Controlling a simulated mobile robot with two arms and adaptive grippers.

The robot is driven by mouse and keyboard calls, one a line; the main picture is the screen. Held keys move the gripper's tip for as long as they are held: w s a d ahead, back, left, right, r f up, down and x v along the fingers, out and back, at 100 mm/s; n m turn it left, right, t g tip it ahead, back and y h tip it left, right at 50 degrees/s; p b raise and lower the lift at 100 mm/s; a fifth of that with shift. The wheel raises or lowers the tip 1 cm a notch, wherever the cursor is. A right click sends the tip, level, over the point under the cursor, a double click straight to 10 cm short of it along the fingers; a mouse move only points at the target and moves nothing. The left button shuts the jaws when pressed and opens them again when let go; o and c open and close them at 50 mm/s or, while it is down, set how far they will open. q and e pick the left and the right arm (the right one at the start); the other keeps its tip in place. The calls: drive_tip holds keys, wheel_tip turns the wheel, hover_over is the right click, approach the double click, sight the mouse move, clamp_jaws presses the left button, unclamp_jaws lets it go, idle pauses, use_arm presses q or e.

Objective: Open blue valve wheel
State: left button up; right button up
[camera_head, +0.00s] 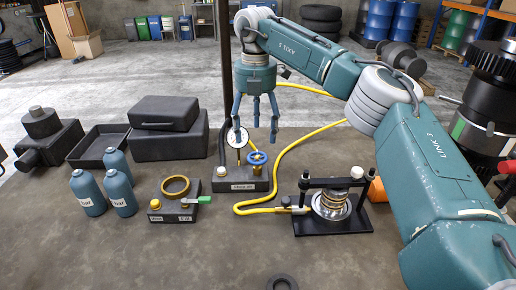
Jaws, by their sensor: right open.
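The blue valve wheel (257,158) sits on top of a dark labelled block (242,185) near the middle of the table. My right gripper (256,135) points down with its fingers spread, open and empty. It appears above or behind the wheel in the picture, and the gap in depth is hard to judge. A round white gauge (237,138) stands at the left finger, which partly covers it. My left gripper is not in view.
A yellow hose (285,172) loops right of the block to a black press stand (333,218) with a spring. A fixture with a brass ring (175,186) and several blue bottles (88,193) stand left. The front table is mostly clear, except a dark ring (282,283).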

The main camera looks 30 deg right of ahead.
sight(257, 157)
wheel_tip(257, 157, down, 7)
drive_tip(key=shift+d+f+p, duration=0.1)
drive_tip(key=shift+d+p, duration=0.05)
drive_tip(key=shift+p, duration=0.75)
drive_tip(key=shift+f, duration=0.4)
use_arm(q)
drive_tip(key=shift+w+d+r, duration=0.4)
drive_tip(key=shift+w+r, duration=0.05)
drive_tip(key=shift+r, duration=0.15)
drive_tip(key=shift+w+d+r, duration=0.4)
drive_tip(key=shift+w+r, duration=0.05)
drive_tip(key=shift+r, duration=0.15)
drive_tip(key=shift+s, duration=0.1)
use_arm(e)
drive_tip(key=shift+c, duration=0.2)
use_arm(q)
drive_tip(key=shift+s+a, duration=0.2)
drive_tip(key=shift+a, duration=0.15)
use_arm(e)
drive_tip(key=shift+f, duration=0.1)
drive_tip(key=c, duration=1.1)
